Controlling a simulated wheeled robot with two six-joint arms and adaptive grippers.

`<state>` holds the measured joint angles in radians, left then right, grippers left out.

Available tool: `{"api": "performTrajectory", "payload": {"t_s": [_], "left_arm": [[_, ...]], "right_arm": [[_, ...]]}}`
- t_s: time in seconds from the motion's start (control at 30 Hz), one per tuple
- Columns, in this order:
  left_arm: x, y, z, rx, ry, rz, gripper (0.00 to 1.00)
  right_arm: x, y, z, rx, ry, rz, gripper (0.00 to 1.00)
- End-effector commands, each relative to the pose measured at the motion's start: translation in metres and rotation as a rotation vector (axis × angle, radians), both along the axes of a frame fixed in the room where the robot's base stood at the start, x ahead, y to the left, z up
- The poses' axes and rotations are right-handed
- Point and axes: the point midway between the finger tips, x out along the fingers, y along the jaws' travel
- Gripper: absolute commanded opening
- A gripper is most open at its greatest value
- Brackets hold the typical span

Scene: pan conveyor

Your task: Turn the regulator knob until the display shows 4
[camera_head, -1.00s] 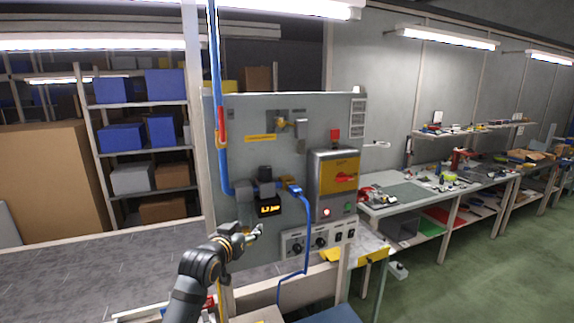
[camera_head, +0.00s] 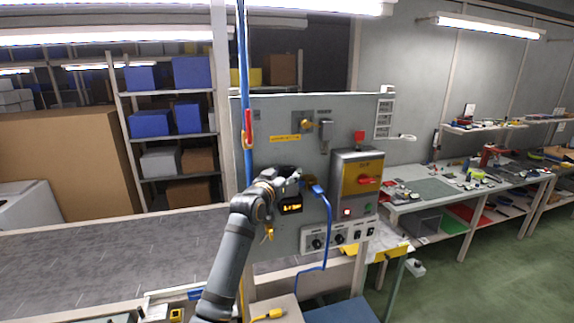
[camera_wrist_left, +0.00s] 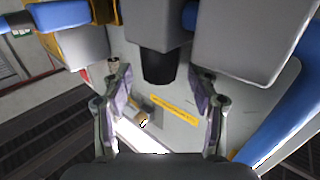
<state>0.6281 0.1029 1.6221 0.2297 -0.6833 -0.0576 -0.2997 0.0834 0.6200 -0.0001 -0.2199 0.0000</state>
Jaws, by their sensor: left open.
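The black regulator knob (camera_wrist_left: 158,67) shows in the left wrist view, below a grey housing and between my fingers but farther out than their tips. My left gripper (camera_wrist_left: 155,88) is open, with one finger on each side of the knob and a gap to both. In the head view my left gripper (camera_head: 292,176) is at the regulator on the panel and hides the knob. The regulator display (camera_head: 291,208) glows orange just below the gripper; its digits are too small to read surely. My right gripper is not in view.
The grey panel (camera_head: 292,120) carries a blue vertical pipe (camera_head: 243,65), a blue hose (camera_head: 328,225) right of the display, and a grey and yellow switch box (camera_head: 357,183). A row of black knobs and switches (camera_head: 338,238) sits below. A workbench (camera_head: 410,205) stands at right.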

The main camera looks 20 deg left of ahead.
Motion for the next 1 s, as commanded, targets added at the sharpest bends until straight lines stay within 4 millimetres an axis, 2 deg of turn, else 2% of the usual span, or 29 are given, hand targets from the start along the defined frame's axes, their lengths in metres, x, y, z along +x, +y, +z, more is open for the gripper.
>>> {"api": "performTrajectory", "payload": {"t_s": [0.13, 0.37, 0.8, 1.0], "left_arm": [[0.0089, -0.0009, 0.0003, 0.0, 0.0, 0.0, 0.6], [0.0096, -0.001, -0.0008, 0.001, -0.001, 0.0, 0.6], [0.0094, -0.0009, -0.0008, 0.0, 0.0, 0.0, 0.05], [0.0094, -0.0002, -0.0025, 0.0, -0.001, -0.019, 0.05]], "right_arm": [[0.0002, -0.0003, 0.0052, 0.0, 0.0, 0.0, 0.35], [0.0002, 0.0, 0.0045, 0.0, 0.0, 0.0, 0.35], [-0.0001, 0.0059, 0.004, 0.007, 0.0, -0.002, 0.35], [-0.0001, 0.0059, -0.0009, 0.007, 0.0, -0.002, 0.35]]}}
